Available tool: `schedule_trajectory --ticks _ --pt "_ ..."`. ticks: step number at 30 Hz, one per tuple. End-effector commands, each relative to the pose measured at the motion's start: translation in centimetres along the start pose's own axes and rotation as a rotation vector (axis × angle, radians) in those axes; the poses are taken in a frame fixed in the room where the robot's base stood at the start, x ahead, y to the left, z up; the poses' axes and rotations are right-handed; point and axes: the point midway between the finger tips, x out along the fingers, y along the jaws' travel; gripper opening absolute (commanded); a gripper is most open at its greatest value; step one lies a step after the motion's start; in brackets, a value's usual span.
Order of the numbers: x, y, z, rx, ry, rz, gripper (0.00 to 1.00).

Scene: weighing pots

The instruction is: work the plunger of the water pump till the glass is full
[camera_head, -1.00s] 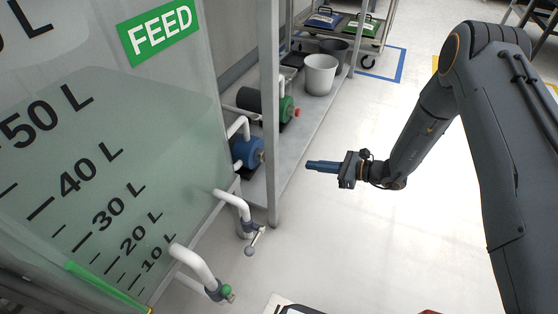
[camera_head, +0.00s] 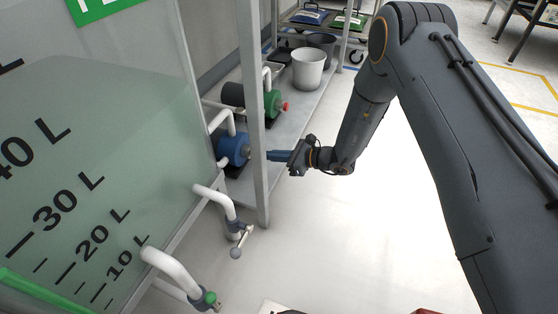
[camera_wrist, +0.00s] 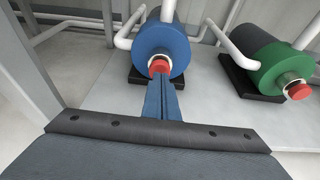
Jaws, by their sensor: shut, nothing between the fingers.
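A blue pump (camera_head: 233,148) lies on the low shelf behind a grey post. Its red plunger end (camera_wrist: 159,66) shows in the wrist view, and the post hides it in the head view. My gripper (camera_head: 270,155) is shut and empty. Its blue fingertips (camera_wrist: 162,80) are right in front of the red end; I cannot tell whether they touch it. A green pump (camera_head: 271,103) with a red end (camera_head: 286,106) sits further back. No label shows which is the water pump. A tall tank (camera_head: 150,110) with litre marks holds pale green liquid; no separate glass is seen.
The grey post (camera_head: 258,120) stands close to my fingers. White pipes with a lever valve (camera_head: 238,240) and a green-knobbed valve (camera_head: 209,298) stick out of the tank low down. A white bucket (camera_head: 308,70) is further along the shelf (camera_head: 291,120).

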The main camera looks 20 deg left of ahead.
Motion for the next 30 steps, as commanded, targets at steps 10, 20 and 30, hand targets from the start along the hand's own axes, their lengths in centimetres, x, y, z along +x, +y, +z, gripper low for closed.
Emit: schedule_trajectory --ticks 10,20,30 --pt "0.6 0.0 0.3 -0.001 0.000 0.000 0.00" --pt "2.1 0.1 0.9 -0.002 0.001 0.001 0.00" --pt "2.8 0.1 1.0 -0.004 -0.001 0.002 0.00"
